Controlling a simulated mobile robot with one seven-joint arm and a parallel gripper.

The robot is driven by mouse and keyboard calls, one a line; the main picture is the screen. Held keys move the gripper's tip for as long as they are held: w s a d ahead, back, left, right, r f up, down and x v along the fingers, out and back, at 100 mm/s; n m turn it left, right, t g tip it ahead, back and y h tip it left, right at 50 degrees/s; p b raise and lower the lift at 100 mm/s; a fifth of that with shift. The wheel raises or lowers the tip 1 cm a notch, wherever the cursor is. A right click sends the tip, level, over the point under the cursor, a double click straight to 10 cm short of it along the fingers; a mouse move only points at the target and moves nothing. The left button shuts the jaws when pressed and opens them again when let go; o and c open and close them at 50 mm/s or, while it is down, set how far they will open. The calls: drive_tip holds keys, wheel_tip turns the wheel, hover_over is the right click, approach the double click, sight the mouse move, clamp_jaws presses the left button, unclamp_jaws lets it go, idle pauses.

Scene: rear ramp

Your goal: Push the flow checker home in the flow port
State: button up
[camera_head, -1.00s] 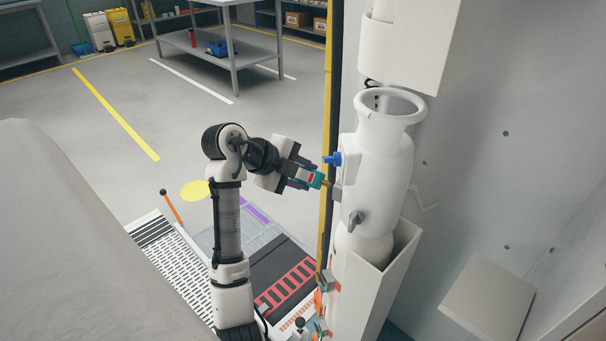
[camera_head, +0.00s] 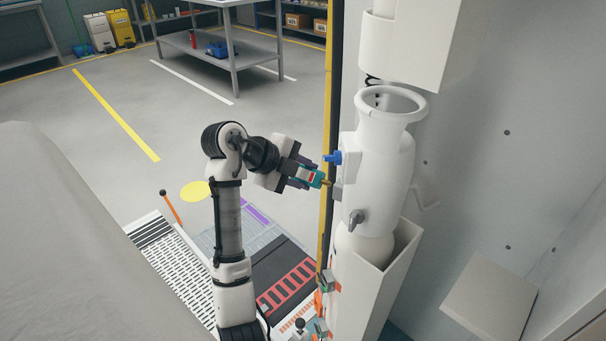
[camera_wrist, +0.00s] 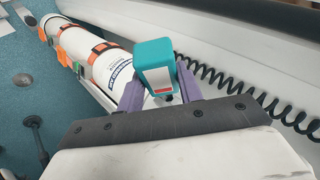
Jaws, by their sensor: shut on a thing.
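The flow checker, a small teal block with a red-and-white face and a brass tip (camera_head: 313,178), is held in my gripper (camera_head: 305,177). In the wrist view the teal flow checker (camera_wrist: 155,68) sits between the purple fingers of my gripper (camera_wrist: 160,88), which are shut on it. Its brass tip points right, toward a small grey block (camera_head: 337,190) on the side of the white cylinder body (camera_head: 378,165). The tip looks very close to that block; I cannot tell whether it touches or has entered. The port opening itself cannot be made out.
A blue fitting (camera_head: 332,158) sticks out just above the checker. A grey knob (camera_head: 357,217) is lower on the cylinder. A yellow-edged post (camera_head: 328,110) stands behind. In the wrist view, a black coiled cord (camera_wrist: 230,85) runs at right and a strapped white cylinder (camera_wrist: 90,55) lies left.

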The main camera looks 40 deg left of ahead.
sight(318, 180)
drive_tip(key=shift+w+d+b, duration=0.15)
drive_tip(key=shift+d+b, duration=0.05)
drive_tip(key=shift+d, duration=0.7)
drive_tip(key=shift+w+d+b, duration=0.15)
drive_tip(key=shift+d, duration=0.7)
drive_tip(key=o, duration=1.1)
drive_tip(key=shift+c, duration=0.2)
drive_tip(key=v, duration=1.3)
drive_tip(key=shift+s+r, duration=0.25)
drive_tip(key=shift+s, duration=0.05)
drive_tip(key=shift+w, duration=0.15)
